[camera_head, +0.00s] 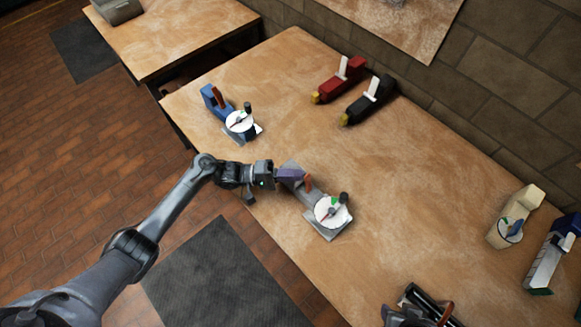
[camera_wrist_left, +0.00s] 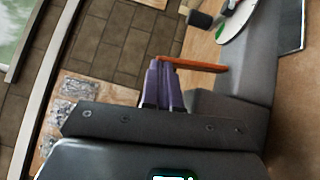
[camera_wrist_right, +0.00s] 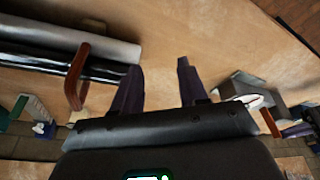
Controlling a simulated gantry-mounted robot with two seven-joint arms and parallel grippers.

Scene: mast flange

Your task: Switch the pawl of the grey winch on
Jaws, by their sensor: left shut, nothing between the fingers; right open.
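The grey winch (camera_head: 314,205) stands near the table's front edge, with a white dial (camera_head: 331,211), a black knob and an orange pawl lever (camera_head: 308,183). My left gripper (camera_head: 291,175) is shut and empty, with its purple fingers at the lever. In the left wrist view the shut fingertips (camera_wrist_left: 163,64) are at the free end of the orange lever (camera_wrist_left: 195,65), beside the grey body (camera_wrist_left: 235,90); I cannot tell whether they touch. My right gripper (camera_wrist_right: 157,72) is open and empty over the table.
A blue winch (camera_head: 238,120) stands farther left. Red (camera_head: 340,80) and black (camera_head: 369,100) devices lie at the back. A cream device (camera_head: 516,215) and a blue-white one (camera_head: 552,255) are at right. Dark cylinders with a red handle (camera_wrist_right: 75,75) lie near my right gripper.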

